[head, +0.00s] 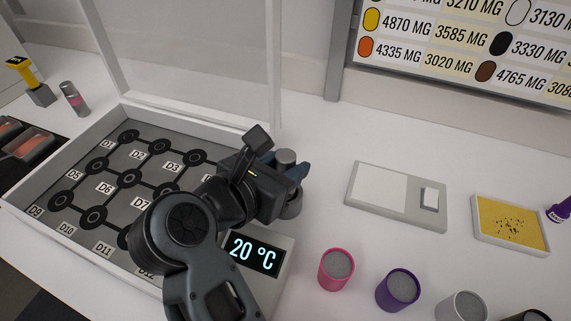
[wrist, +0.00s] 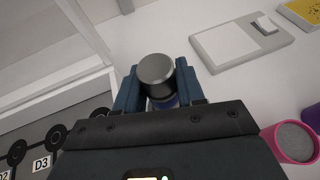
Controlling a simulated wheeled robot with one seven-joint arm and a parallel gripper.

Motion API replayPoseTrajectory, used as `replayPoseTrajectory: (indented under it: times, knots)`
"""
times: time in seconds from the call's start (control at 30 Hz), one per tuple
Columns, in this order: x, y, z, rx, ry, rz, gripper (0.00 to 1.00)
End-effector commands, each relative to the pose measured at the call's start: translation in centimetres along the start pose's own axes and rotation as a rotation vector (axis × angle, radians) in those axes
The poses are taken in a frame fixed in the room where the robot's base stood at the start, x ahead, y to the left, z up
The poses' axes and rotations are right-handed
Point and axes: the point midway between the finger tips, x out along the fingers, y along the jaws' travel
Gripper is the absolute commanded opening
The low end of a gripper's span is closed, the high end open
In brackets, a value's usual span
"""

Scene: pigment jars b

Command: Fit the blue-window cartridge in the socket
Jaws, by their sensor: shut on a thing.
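My gripper (wrist: 158,84) is shut on a dark grey cylinder with a blue band low on its side, the blue-window cartridge (wrist: 157,70). One blue finger stands on each side of it. In the head view my gripper (head: 289,177) is right of the open case, and the cartridge's grey top (head: 286,156) shows above the fingers. The cartridge's lower end is mostly hidden in the wrist view. I cannot pick out the socket for certain in either view.
An open case (head: 55,157) with several labelled black rings lies left, its clear lid raised, a 20 °C display (head: 254,253) at its front right. A pink-banded cylinder (head: 74,98) stands behind it. A scale-like plate (head: 379,190), yellow tray (head: 482,243) and several jars (head: 337,271) stand right.

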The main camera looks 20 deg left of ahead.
Motion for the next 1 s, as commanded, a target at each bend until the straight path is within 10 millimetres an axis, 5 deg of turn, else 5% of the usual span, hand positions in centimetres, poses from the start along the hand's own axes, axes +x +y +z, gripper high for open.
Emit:
replayPoseTrajectory:
  times: [1.0]
  knots:
    - [-0.44, 0.00, 1.07, -0.005, -0.001, -0.002, 0.07]
